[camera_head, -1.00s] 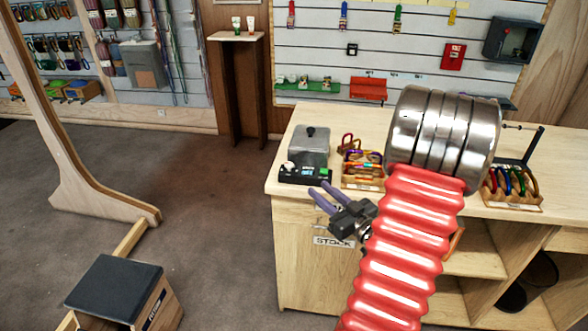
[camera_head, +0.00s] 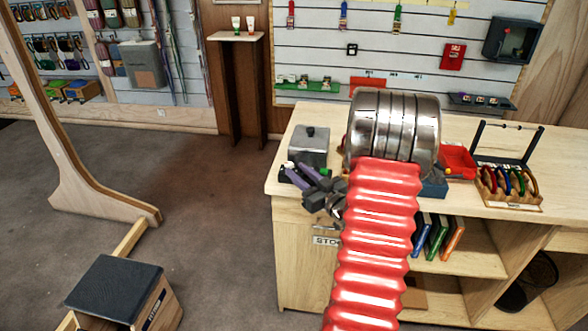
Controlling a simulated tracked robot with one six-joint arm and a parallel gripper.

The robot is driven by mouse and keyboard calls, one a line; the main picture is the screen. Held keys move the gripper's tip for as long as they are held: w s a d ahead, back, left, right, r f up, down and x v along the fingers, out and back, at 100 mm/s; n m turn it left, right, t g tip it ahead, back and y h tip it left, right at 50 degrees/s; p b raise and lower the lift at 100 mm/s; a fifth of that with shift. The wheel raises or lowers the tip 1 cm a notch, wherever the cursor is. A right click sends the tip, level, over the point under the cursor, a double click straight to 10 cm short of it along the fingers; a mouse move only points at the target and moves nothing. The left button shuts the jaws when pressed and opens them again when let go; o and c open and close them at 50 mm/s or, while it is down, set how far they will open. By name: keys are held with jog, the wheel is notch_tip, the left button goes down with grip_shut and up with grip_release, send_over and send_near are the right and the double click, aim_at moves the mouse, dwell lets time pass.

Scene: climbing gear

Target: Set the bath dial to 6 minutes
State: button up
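The bath is a grey metal box with a black-knobbed lid (camera_head: 309,147) at the left end of the wooden counter. Its black control panel is along its front. A small pale round part (camera_head: 289,164), which looks like the dial, shows at the panel's left end; its setting is too small to read. My gripper (camera_head: 296,170), with two purple fingers, is in front of the panel and covers most of it. The fingers are apart with a gap between them and hold nothing visible. I cannot tell whether they touch the dial.
My red and steel arm hides the counter's middle. A red tray (camera_head: 458,162) and a rack of coloured carabiners (camera_head: 508,187) are to the right. Books (camera_head: 437,237) stand on the shelf below. The floor left of the counter (camera_head: 225,220) is clear.

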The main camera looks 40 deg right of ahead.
jog(key=shift+w+d, duration=0.2)
jog(key=shift+w, duration=1.2)
jog(key=c, duration=0.7)
